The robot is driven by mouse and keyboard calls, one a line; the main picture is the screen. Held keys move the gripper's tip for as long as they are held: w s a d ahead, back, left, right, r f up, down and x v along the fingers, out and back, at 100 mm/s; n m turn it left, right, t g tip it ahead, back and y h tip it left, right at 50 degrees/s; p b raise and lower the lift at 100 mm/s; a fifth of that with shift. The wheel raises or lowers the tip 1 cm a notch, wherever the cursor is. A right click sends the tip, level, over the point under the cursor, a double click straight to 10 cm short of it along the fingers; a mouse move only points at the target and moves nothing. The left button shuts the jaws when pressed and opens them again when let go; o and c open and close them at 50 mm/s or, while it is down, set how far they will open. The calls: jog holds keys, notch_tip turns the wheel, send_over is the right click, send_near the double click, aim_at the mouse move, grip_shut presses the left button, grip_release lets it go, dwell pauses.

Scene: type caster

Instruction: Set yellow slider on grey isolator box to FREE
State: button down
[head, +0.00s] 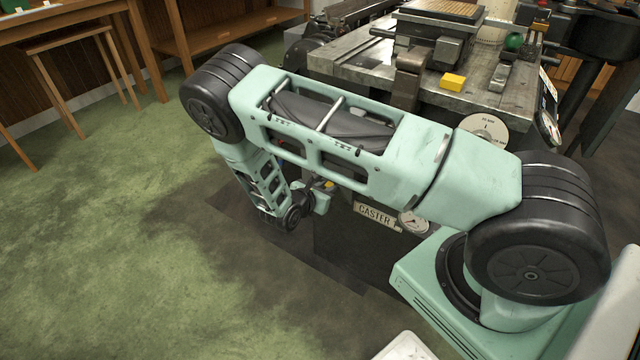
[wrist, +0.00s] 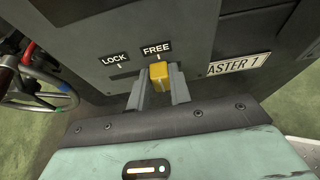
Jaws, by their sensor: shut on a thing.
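The grey isolator box (wrist: 180,33) fills the upper middle of the wrist view. It has a LOCK label (wrist: 115,58) on the left and a FREE label (wrist: 156,48) to its right. The yellow slider (wrist: 159,73) sits just below the FREE label. My gripper (wrist: 158,88) is shut on the slider, with one grey finger on each side of it. In the head view, a small yellow spot (head: 328,185) shows beside the end of my arm, and my arm hides much of the box.
A plate reading CASTER 1 (wrist: 240,64) is to the right of the slider. A metal bench (head: 470,85) with a yellow block (head: 453,82) stands above and behind my arm. Green floor (head: 100,230) is open at left.

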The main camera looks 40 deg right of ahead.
jog(key=shift+s+d, duration=0.1)
jog(key=shift+s, duration=0.3)
jog(key=c, duration=1.3)
grip_release()
jog(key=p+v, duration=0.1)
jog(key=v, duration=1.6)
jog(key=shift+s+r, duration=0.1)
